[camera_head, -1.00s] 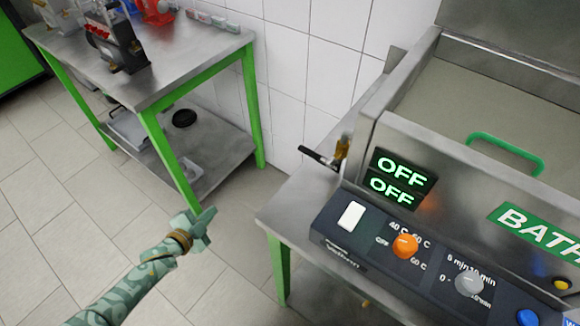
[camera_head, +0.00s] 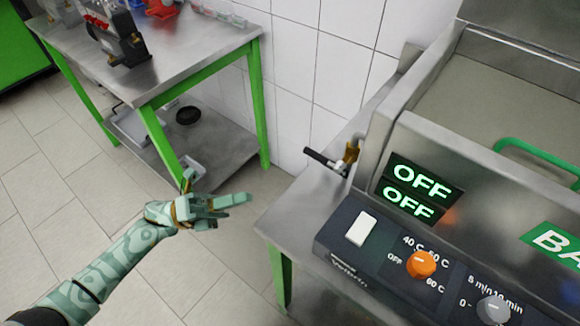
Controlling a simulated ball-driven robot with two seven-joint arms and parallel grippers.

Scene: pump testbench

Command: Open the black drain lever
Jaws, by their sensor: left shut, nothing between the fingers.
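The black drain lever (camera_head: 320,157) sticks out to the left from a brass valve (camera_head: 351,153) on the left side of the steel bath (camera_head: 388,125). It lies over the bench top (camera_head: 300,205), pointing toward the tiled wall. My left gripper (camera_head: 243,199) is shut and empty. It is in the air left of the bench and below the lever in the picture, clearly apart from it, with its fingers pointing right. My right gripper is not in view.
The bath's control panel has a white switch (camera_head: 361,228), an orange knob (camera_head: 421,264) and a grey knob (camera_head: 493,309). Two displays (camera_head: 420,182) read OFF. A green-legged steel table (camera_head: 185,60) with equipment stands at the back left. Tiled floor lies open between.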

